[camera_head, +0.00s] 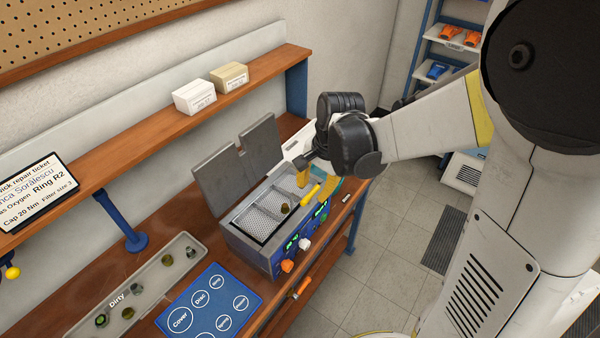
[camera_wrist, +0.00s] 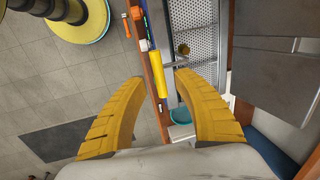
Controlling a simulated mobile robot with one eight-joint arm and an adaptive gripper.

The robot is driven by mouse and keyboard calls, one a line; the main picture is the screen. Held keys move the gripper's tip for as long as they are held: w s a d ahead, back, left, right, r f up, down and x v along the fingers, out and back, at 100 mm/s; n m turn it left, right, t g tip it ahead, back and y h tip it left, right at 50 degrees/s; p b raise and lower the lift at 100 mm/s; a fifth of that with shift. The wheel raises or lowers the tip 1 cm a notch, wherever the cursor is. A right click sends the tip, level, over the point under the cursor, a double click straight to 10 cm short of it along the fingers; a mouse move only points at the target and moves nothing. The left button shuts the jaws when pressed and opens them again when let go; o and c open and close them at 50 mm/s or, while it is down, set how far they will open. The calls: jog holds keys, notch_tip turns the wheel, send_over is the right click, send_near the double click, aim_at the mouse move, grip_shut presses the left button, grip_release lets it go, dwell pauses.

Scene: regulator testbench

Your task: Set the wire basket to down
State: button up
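The wire basket (camera_head: 262,222) is a perforated metal tray in the top of a grey bench machine (camera_head: 238,243). It also shows in the wrist view (camera_wrist: 203,42). A small brownish part (camera_head: 285,208) lies in it. A yellow cylindrical handle (camera_head: 310,194) is at the machine's front edge, right of the basket. My gripper (camera_head: 315,184) is above the machine's right end, by this handle. In the wrist view my gripper (camera_wrist: 159,82) is open, and the yellow handle (camera_wrist: 158,72) appears between its fingertips. No contact is visible; the depth gap is unclear.
Two grey lid panels (camera_head: 216,178) stand raised behind the basket. The front panel has an orange knob (camera_head: 287,266) and a white knob (camera_head: 304,244). A tray marked Dirty (camera_head: 150,285) and a blue mat (camera_head: 190,326) lie to the left. A shelf (camera_head: 150,131) runs behind.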

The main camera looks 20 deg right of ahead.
jog(key=shift+w+a+f, duration=0.1)
jog(key=shift+w+f, duration=0.05)
jog(key=shift+f, duration=0.55)
jog(key=shift+w+a+f, duration=0.1)
jog(key=shift+f, duration=0.6)
grip_shut()
notch_tip(320, 180, down, 7)
jog(key=b, duration=0.6)
jog(key=shift+f+b, duration=0.1)
jog(key=shift+b, duration=0.25)
grip_release()
jog(key=shift+r, duration=0.2)
